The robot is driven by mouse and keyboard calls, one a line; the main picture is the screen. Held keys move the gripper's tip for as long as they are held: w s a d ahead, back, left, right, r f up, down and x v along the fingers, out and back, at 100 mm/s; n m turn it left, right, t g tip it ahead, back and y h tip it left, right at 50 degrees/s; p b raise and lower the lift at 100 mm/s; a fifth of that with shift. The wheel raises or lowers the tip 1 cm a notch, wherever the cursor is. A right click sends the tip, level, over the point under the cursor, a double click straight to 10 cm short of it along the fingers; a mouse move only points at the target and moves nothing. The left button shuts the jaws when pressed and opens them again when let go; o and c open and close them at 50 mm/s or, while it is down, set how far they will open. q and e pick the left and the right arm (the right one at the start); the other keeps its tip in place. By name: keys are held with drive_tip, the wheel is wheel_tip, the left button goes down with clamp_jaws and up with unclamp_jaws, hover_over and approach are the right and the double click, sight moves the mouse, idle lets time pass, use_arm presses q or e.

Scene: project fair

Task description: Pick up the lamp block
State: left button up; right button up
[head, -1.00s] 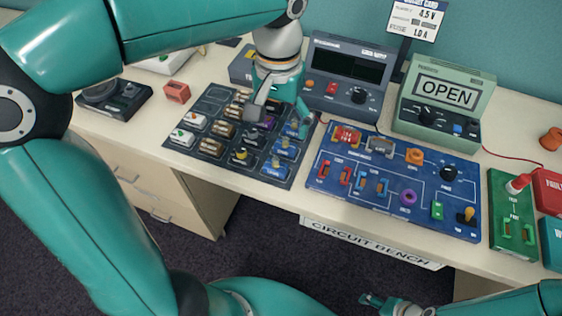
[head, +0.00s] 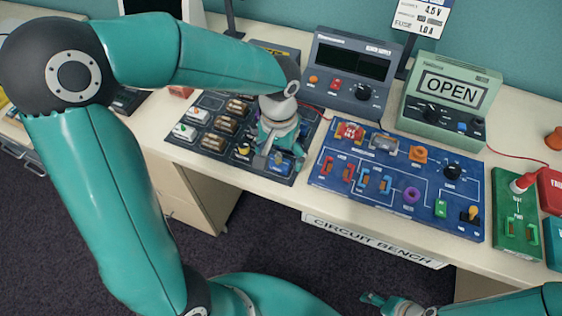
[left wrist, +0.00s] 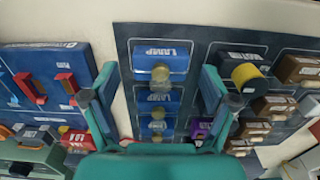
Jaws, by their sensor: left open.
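A blue lamp block (left wrist: 160,62) with a white LAMP label and a yellowish bulb sits in the end slot of the dark parts tray (left wrist: 126,45). More lamp blocks stand in the same column behind it. In the head view the near lamp block (head: 281,169) shows partly, at the tray's front right. My left gripper (head: 279,163) is open above that end of the tray. In the left wrist view its fingers (left wrist: 158,84) stand on either side of the lamp column, with nothing between them held. My right gripper (head: 383,304) is low at the bottom; its jaw opening is unclear.
A yellow-and-black part (left wrist: 247,76) sits close beside the right finger in the left wrist view. The blue circuit board (head: 330,187) lies right of the tray. A dark meter (head: 350,75) and a green OPEN box (head: 448,92) stand behind. The bench front edge is close.

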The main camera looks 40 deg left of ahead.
use_arm(q)
drive_tip(key=shift+f, duration=0.4)
drive_tip(key=shift+c, duration=0.3)
drive_tip(key=c, duration=1.2)
drive_tip(key=shift+r, duration=0.1)
